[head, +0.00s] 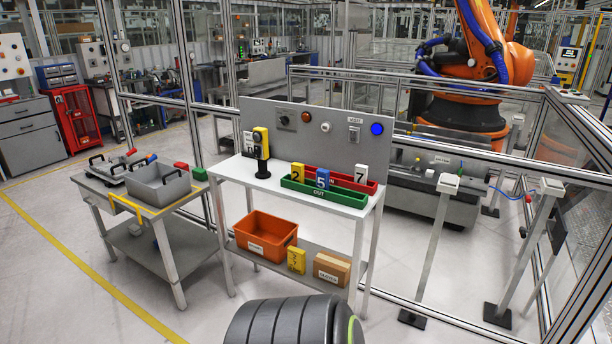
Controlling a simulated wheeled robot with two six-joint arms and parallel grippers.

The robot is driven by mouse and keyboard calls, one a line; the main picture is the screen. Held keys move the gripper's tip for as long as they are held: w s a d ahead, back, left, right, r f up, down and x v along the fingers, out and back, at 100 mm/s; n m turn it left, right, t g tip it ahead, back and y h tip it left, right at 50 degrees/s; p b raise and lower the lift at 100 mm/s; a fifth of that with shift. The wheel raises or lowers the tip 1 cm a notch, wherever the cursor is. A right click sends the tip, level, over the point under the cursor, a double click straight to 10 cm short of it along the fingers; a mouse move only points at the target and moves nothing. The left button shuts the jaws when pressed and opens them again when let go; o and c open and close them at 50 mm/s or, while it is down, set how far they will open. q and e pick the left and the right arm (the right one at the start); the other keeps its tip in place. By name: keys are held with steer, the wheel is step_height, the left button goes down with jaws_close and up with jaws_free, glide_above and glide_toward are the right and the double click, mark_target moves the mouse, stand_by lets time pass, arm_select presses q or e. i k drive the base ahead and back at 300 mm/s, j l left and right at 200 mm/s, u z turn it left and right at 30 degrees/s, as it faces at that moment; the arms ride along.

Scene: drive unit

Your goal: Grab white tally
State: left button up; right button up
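A white tally (361,174) marked 7 stands at the right end of the red tray (336,184) on the workbench. A yellow tally (297,172) marked 2 and a blue tally (322,179) marked 5 stand to its left, by the green tray (321,198) labelled OUT. The green tray's front wall and the red tray's wall hide their lower parts. Neither of my grippers shows in this view.
A yellow and black device (261,152) stands on the bench's left part. An orange bin (265,236), a yellow block (296,261) and a cardboard box (332,268) are on the lower shelf. A trolley (147,207) stands left. Floor in front is clear.

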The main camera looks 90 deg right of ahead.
mark_target(361, 172)
steer(key=z, duration=3.15)
steer(key=i+l, duration=0.1)
steer(key=i, duration=0.35)
steer(key=i+l, duration=0.15)
steer(key=i, duration=0.3)
steer(key=i+l, duration=0.1)
steer(key=i, duration=0.35)
